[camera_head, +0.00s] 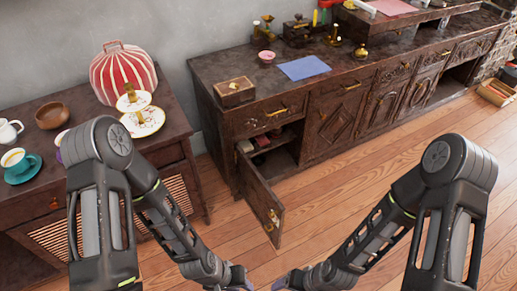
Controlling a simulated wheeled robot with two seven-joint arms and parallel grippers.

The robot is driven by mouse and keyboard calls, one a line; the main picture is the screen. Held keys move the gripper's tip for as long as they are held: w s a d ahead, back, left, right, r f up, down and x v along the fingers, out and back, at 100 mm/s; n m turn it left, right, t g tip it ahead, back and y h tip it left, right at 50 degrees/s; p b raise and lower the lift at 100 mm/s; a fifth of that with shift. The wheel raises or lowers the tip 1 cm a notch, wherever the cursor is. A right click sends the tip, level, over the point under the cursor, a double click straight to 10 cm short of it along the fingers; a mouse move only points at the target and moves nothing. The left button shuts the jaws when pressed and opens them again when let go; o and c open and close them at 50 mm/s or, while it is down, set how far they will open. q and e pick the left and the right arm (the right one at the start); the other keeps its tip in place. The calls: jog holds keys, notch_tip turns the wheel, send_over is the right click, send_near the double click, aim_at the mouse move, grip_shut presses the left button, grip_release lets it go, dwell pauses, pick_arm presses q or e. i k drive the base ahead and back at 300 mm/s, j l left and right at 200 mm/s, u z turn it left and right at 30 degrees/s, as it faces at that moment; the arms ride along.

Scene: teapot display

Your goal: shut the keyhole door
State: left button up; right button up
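The keyhole door (258,189) is a dark wooden cabinet door in the camera_head view, left of centre. It stands swung open from the dark cabinet (338,124), with brass fittings near its free edge. Items sit inside the opening behind it. My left gripper (246,286) and my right gripper (279,284) are close together at the bottom edge, below the door in the picture and apart from it. Both are partly cut off by the frame, so their fingers are not clear.
A wooden box (234,92) and a blue cloth (303,68) lie on the cabinet top. The wooden floor (345,200) right of the door is clear.

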aim_at(266, 206)
jog(key=u, duration=1.6)
jog(key=k+l+u, duration=0.1)
jog(key=k+l, duration=0.25)
jog(key=l, duration=0.1)
